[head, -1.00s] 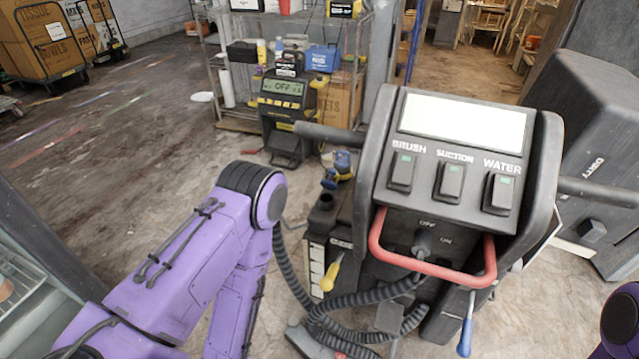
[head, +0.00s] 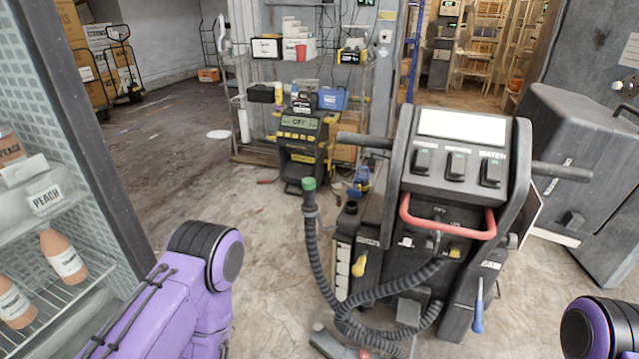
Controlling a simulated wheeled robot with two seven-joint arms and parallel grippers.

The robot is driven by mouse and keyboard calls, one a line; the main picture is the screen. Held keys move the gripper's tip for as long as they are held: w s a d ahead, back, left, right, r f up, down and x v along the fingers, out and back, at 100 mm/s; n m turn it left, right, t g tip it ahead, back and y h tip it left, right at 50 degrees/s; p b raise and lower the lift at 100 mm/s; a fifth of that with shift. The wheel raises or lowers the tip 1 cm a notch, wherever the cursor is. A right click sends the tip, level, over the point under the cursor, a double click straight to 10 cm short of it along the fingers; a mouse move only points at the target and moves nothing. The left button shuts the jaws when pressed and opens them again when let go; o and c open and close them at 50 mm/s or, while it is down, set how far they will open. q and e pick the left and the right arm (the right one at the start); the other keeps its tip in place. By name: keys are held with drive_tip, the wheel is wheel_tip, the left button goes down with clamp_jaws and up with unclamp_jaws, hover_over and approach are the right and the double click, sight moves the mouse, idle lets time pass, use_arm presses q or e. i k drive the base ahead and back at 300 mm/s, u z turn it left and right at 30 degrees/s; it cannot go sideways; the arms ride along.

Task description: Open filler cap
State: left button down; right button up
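The floor-cleaning machine (head: 462,150) stands right of centre, with a control panel and a red handle (head: 447,226). On its left side is a black round neck (head: 350,207) on a dark tank; at this size I cannot tell whether it is capped or open. A small blue part (head: 362,178) shows just behind the neck; I cannot tell whether it is the filler cap. A ribbed hose (head: 314,240) with a green tip (head: 308,184) rises left of the tank. My purple arms show at the bottom left and bottom right corners; neither gripper is in view.
A freezer shelf with bottles (head: 63,256) is close on the left. A dark bin (head: 590,150) stands right of the machine. Behind are a wire rack and a yellow-black unit (head: 302,140). The floor (head: 200,180) between freezer and machine is clear.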

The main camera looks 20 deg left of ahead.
sight(353, 193)
drive_tip(key=u, duration=0.9)
drive_tip(key=i, duration=0.85)
drive_tip(key=z, duration=0.4)
